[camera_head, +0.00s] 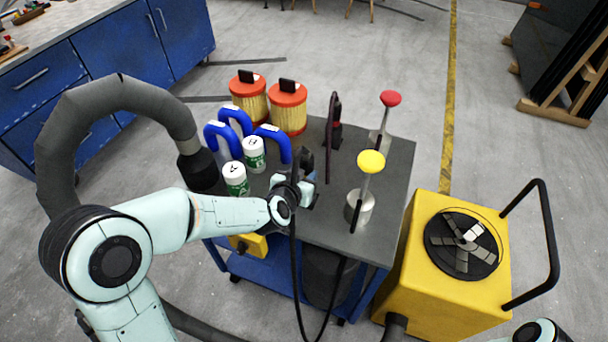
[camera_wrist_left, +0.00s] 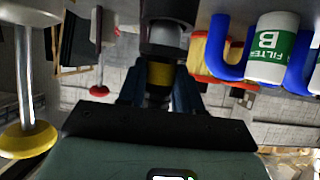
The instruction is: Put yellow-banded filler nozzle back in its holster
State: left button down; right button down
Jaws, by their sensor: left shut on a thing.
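My left gripper (camera_head: 306,190) is over the dark top of the cart (camera_head: 395,165). In the left wrist view its fingers (camera_wrist_left: 159,95) are shut on the yellow-banded nozzle (camera_wrist_left: 160,74), around or just beside the yellow band. The nozzle's dark grey body continues beyond the fingers; its far end is cut off. In the head view the gripper mostly hides the nozzle. A grey metal cup with a yellow-topped post (camera_head: 371,162), seemingly the holster, stands right of the gripper, apart from it. The yellow top also shows in the left wrist view (camera_wrist_left: 28,140). My right gripper is out of view.
A red-topped post (camera_head: 390,99) stands farther back beside a dark upright nozzle-like item (camera_head: 335,125). White-green filters (camera_head: 254,155), blue hoops (camera_head: 282,143) and orange-lidded canisters (camera_head: 289,110) crowd the left. A black hose (camera_head: 294,270) hangs at the front. A yellow machine (camera_head: 410,270) stands right.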

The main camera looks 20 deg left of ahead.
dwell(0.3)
pick_arm(q)
jog(key=shift+f+b, duration=0.55)
jog(key=shift+f, duration=0.1)
jog(key=shift+f+b, duration=0.55)
jog(key=shift+f, duration=0.15)
jog(key=c, duration=0.7)
grip_release()
jog(key=shift+f, duration=0.1)
jog(key=shift+o, duration=0.2)
jog(key=shift+s, duration=0.1)
jog(key=o, duration=0.3)
jog(key=shift+o, duration=0.2)
